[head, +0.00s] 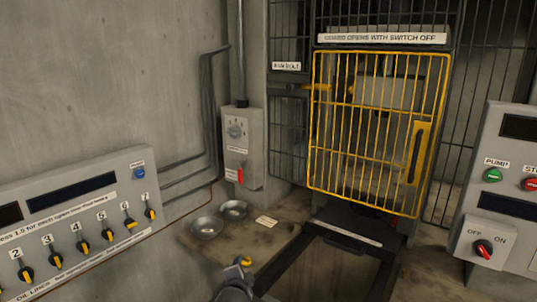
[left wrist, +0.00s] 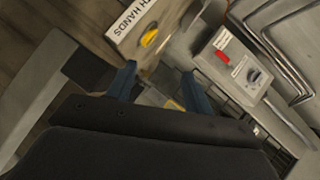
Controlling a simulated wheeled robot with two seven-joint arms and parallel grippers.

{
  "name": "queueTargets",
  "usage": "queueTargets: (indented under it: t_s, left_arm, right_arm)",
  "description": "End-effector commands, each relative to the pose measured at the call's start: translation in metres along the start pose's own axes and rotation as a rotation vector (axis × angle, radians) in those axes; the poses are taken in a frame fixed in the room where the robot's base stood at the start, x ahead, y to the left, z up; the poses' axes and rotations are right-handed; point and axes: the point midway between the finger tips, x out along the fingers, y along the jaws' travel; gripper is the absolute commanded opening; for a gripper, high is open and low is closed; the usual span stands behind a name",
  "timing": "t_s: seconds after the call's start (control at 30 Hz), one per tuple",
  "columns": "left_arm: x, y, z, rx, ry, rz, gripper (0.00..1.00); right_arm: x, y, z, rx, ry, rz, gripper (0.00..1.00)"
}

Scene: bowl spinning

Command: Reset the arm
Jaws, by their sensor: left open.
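My left gripper (left wrist: 160,90) shows in the left wrist view with its two dark blue fingers apart and nothing held between them. Two metal bowls, a nearer one (head: 207,228) and a farther one (head: 234,210), rest side by side on the stained bench (head: 274,235). They look empty and stand apart from the grey part. My right gripper is in neither view.
A yellow barred guard (head: 425,150) looks closed behind the bench. A grey switch box (head: 242,150) with a red lever is on the wall. A knob panel (head: 105,187) is at left, a pump panel (head: 497,205) at right. In the left wrist view, a yellow button (left wrist: 149,37) sits near a "HANDS" label.

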Motion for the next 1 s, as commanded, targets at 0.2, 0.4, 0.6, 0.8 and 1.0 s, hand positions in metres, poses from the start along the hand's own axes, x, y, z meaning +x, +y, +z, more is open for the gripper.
queueTargets:
  t_s: [0.2, 0.4, 0.6, 0.8, 1.0]
  left_arm:
    - [-0.052, 0.056, 0.048, -0.208, -0.102, 0.137, 0.52]
    - [-0.112, 0.104, 0.092, -0.403, -0.221, 0.261, 0.52]
    - [-0.179, 0.146, 0.131, -0.585, -0.356, 0.374, 0.52]
    - [-0.253, 0.179, 0.165, -0.750, -0.504, 0.472, 0.52]
    - [-0.305, 0.196, 0.184, -0.852, -0.612, 0.530, 0.52]
  right_arm:
    - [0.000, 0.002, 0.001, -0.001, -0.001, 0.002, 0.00]
    - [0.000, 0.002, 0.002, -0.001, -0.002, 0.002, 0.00]
    - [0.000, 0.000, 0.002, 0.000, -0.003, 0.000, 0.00]
    - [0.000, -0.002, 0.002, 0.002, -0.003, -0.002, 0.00]
    - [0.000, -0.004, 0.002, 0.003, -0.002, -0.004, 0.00]
